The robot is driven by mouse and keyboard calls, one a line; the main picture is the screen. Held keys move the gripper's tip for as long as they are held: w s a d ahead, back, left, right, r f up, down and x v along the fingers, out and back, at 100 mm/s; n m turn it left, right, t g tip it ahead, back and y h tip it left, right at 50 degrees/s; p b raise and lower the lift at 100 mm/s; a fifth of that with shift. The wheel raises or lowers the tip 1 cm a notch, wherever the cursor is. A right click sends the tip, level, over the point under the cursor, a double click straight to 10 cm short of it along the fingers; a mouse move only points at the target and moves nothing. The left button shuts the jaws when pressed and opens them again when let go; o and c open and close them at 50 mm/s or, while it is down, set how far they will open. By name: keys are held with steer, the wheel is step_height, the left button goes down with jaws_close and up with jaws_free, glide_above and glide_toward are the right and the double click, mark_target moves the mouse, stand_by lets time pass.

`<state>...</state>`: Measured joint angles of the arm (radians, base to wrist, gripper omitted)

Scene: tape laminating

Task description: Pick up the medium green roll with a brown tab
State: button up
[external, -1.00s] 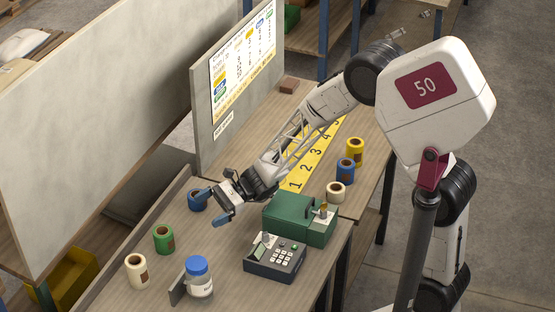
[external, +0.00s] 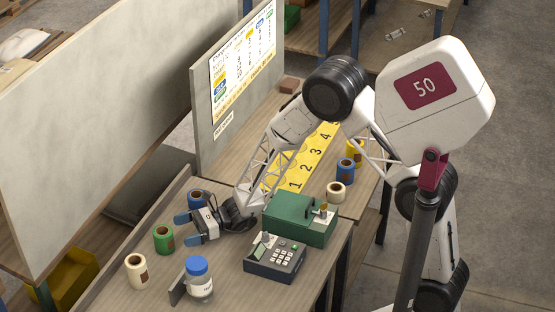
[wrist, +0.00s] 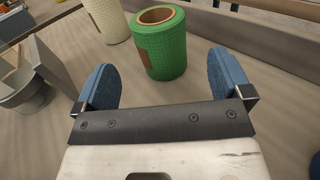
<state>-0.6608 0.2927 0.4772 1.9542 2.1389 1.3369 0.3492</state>
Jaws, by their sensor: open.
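The green roll (external: 164,239) with a brown tab stands upright on the bench at the left in the external view. In the wrist view the green roll (wrist: 166,50) stands just ahead of my gripper (wrist: 172,80), roughly between the lines of its two blue fingers and beyond their tips. Its brown tab (wrist: 145,59) faces left there. My gripper (external: 183,230) is open and empty, low over the bench, with its fingers pointing left toward the green roll.
A cream roll (external: 136,271) stands nearer the front left. A blue roll (external: 195,198) is close behind my gripper. A blue-capped jar (external: 198,282), a keypad device (external: 275,259) and a green machine (external: 299,219) stand to the right. A yellow strip (external: 318,152) is numbered.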

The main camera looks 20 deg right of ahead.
mark_target(164, 237)
steer(key=shift+a, duration=0.6)
steer(key=shift+a, duration=0.1)
steer(key=shift+s+a, duration=0.15)
steer(key=shift+a, duration=2.85)
steer(key=shift+c, duration=0.3)
steer(key=c, duration=1)
